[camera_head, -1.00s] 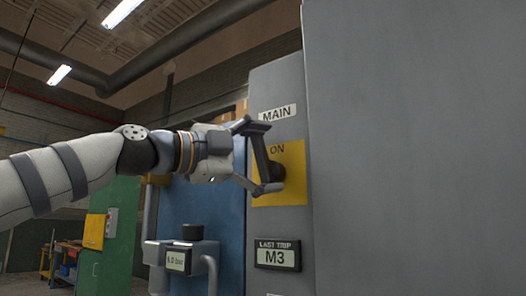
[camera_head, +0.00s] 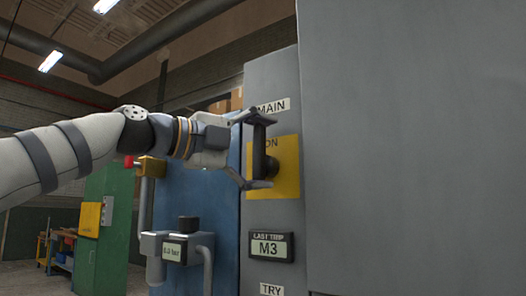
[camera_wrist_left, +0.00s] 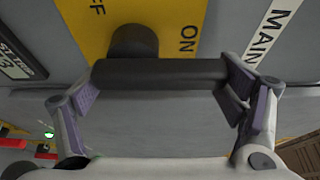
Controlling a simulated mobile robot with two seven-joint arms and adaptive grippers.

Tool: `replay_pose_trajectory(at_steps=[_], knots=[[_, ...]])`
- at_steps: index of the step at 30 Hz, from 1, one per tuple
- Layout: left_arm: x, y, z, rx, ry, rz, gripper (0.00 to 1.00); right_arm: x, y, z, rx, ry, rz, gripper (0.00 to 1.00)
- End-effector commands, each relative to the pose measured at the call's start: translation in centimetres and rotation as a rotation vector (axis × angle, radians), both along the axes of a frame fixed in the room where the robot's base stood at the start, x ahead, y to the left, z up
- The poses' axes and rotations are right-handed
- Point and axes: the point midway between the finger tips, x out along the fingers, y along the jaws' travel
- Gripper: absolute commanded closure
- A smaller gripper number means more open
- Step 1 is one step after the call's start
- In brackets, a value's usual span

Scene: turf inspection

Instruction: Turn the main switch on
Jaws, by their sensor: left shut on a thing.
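The main switch has a black bar handle (camera_head: 259,150) on a round black knob (camera_head: 272,166), on a yellow plate (camera_head: 288,182) under the MAIN label. My left gripper (camera_head: 259,151) is shut on the handle, one finger at its upper end and one at its lower end. The handle stands upright and partly covers the ON mark. In the left wrist view the bar (camera_wrist_left: 160,73) spans between the fingers of my left gripper (camera_wrist_left: 163,90) and lines up with ON. Part of the OFF mark shows past the knob. My right gripper is not in view.
A LAST TRIP display reading M3 (camera_head: 269,246) sits below the plate. A large grey panel (camera_head: 410,150) fills the right side. A blue cabinet (camera_head: 216,200) with a gauge box (camera_head: 174,250) stands behind my left arm. A green cabinet (camera_head: 105,240) stands farther left.

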Motion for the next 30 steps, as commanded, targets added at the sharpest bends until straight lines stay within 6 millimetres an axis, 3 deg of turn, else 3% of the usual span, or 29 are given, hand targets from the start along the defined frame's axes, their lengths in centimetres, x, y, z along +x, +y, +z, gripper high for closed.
replay_pose_trajectory(at_steps=[3,4,5,17,30], knots=[[0.0,0.0,0.0,0.006,-0.006,0.001,0.63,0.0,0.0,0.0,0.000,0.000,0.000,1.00],[0.0,0.0,0.0,0.006,-0.006,0.001,0.09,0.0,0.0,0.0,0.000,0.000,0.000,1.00],[0.0,0.0,0.0,0.005,-0.005,0.001,0.02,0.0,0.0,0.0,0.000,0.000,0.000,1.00],[-0.2,0.4,0.0,0.003,-0.004,0.001,0.00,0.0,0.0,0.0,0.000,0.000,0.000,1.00],[-5.5,9.0,0.1,0.001,-0.004,0.002,0.00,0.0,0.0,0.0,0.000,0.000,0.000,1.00]])
